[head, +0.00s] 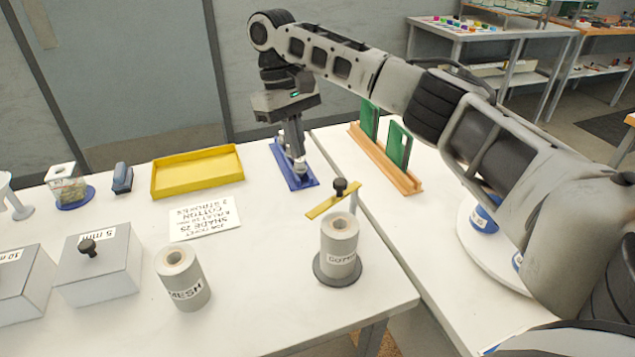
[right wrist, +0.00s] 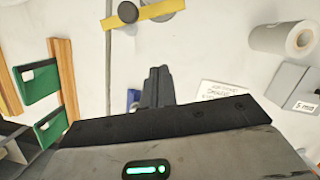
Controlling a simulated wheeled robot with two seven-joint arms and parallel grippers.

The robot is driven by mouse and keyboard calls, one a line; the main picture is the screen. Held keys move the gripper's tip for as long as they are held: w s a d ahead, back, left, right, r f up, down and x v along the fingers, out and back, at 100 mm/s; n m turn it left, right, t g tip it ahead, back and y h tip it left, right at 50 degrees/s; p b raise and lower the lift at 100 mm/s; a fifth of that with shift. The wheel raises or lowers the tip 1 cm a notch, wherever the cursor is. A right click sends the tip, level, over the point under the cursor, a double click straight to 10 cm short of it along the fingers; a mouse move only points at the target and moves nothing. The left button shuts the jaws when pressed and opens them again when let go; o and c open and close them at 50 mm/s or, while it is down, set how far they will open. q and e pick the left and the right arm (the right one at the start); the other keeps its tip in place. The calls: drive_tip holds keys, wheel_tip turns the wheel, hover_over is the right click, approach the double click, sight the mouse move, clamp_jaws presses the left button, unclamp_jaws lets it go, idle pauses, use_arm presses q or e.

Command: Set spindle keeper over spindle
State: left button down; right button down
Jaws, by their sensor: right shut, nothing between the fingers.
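The spindle keeper, a yellow bar (head: 333,201) with a black knob, is just behind the roll marked COTTON (head: 340,246). It also shows at the top of the right wrist view (right wrist: 172,20). The bar lies beside the roll, not across its top. The roll stands upright on a dark round base (head: 337,276). The spindle itself cannot be made out inside the roll. My right gripper (head: 298,168) is shut and empty, pointing down at a blue plate (head: 303,183) behind the keeper. Its fingers also show in the right wrist view (right wrist: 157,88). My left gripper is out of view.
A roll marked MESH (head: 183,278) stands at the front. Grey boxes (head: 98,265) are at the left. A yellow tray (head: 198,172) and printed card (head: 204,218) lie left of my gripper. A wooden rack with green panels (head: 385,158) stands to its right.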

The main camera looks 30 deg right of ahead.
drive_tip(key=s+d+f, duration=0.1)
drive_tip(key=s+f, duration=0.4)
drive_tip(key=f, duration=0.1)
drive_tip(key=shift+s+f, duration=0.25)
drive_tip(key=shift+s, duration=0.05)
